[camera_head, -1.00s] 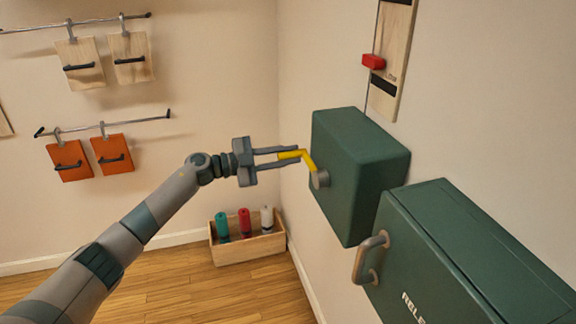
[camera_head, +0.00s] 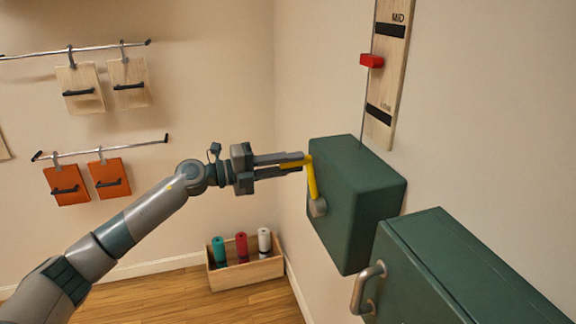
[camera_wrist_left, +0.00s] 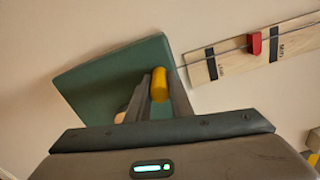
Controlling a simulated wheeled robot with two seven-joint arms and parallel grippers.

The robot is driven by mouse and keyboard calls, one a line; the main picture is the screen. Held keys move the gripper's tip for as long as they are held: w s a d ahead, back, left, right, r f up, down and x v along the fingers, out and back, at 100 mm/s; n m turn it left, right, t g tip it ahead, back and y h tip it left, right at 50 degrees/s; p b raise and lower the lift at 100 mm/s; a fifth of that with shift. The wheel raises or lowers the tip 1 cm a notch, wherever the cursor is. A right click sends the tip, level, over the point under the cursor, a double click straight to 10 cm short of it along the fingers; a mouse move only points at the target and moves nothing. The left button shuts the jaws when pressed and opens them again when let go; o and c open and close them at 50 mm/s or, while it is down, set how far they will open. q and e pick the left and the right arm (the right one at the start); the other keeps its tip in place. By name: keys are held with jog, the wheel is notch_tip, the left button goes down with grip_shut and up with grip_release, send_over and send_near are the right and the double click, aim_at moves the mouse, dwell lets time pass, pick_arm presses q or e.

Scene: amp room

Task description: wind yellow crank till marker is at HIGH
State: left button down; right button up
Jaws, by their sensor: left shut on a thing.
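The yellow crank (camera_head: 312,182) is on the left face of a green box (camera_head: 362,188) on the wall, its arm pointing up from a grey hub. My left gripper (camera_head: 296,162) is shut on the crank's handle, which also shows yellow between the fingers in the left wrist view (camera_wrist_left: 159,85). The red marker (camera_head: 371,61) sits on a wooden scale board (camera_head: 386,80) above the box, between the LOW and MID bands. In the left wrist view the marker (camera_wrist_left: 254,43) is also between two dark bands. No HIGH label is in view. My right gripper is not in view.
A second green box (camera_head: 450,265) with a grey handle (camera_head: 366,288) is at the lower right, close to the crank box. A wooden crate (camera_head: 246,272) with several coloured bottles stands on the floor. Boards hang from rails (camera_head: 100,147) on the left wall.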

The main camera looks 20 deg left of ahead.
pick_arm(q)
jog(key=shift+s+d+r+m, duration=0.45)
jog(key=shift+s+r+m, duration=0.15)
jog(key=shift+r+m, duration=0.25)
jog(key=shift+f, duration=0.1)
jog(key=c, duration=1.8)
grip_release()
jog(key=shift+o, duration=1.1)
jog(key=shift+s+d, duration=0.1)
jog(key=shift+s, duration=0.15)
jog(key=shift+f, duration=0.2)
